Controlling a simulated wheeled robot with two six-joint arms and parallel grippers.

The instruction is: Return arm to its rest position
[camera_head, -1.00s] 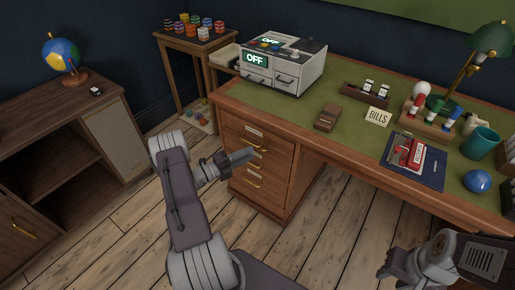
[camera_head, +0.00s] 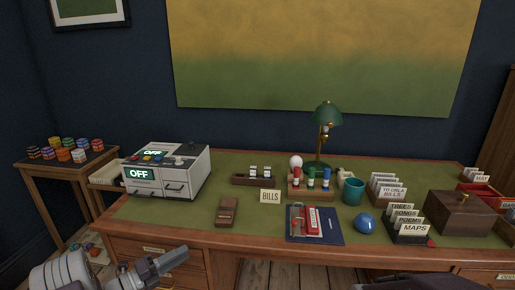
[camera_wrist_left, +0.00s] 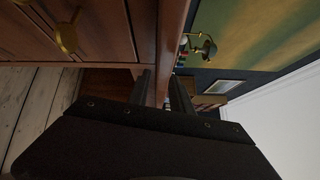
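My left arm comes in at the bottom left of the head view. Its gripper (camera_head: 172,262) points right, in front of the wooden desk's (camera_head: 215,240) left drawers. In the left wrist view the two dark fingers (camera_wrist_left: 162,92) stand apart with nothing between them, so it is open and empty. The desk front (camera_wrist_left: 100,30) with a brass knob fills the upper left of that view, close to the fingers. My right gripper is not in view; only a dark part of mine shows at the bottom right edge of the head view.
A side table (camera_head: 65,168) with colored pieces stands left.

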